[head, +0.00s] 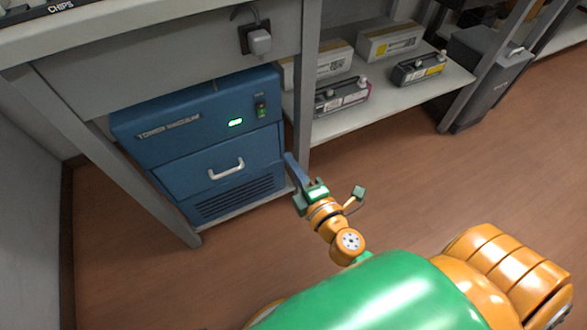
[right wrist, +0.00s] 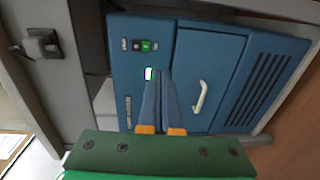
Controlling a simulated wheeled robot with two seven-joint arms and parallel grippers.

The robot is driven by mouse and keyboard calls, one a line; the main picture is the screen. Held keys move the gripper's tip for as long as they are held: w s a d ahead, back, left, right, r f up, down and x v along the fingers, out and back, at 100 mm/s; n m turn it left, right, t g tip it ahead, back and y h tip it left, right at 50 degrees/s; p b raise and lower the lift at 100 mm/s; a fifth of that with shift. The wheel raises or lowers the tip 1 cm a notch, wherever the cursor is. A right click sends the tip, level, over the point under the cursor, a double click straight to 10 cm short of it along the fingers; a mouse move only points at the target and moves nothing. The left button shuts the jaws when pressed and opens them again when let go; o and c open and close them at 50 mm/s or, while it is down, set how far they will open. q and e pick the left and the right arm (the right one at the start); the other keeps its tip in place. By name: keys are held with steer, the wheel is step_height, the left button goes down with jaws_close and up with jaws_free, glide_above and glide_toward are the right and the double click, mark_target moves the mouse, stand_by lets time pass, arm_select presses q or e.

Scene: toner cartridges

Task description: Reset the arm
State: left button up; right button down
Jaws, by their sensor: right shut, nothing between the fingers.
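My right gripper (head: 290,166) is shut and empty, beside the right front edge of the blue toner vacuum in the head view. In the right wrist view its two fingers (right wrist: 159,78) lie together, pointing at the front of the blue machine. The toner vacuum (head: 150,150) stands under the bench with its drawer closed, a white handle (head: 226,169) on the drawer and a lit green indicator (head: 235,122). The handle also shows in the right wrist view (right wrist: 200,97), to the right of the fingers and apart from them. My left gripper is not in view.
A shelf (head: 345,118) right of the machine holds a cartridge with a magenta label (head: 342,95), one with a yellow label (head: 419,68) and boxes (head: 390,42). A grey bin (head: 490,75) stands farther right. A bench leg (head: 303,90) is close to my gripper. The brown floor is clear.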

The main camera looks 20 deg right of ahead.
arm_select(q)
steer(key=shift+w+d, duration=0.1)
arm_select(e)
steer(key=shift+s, duration=0.4)
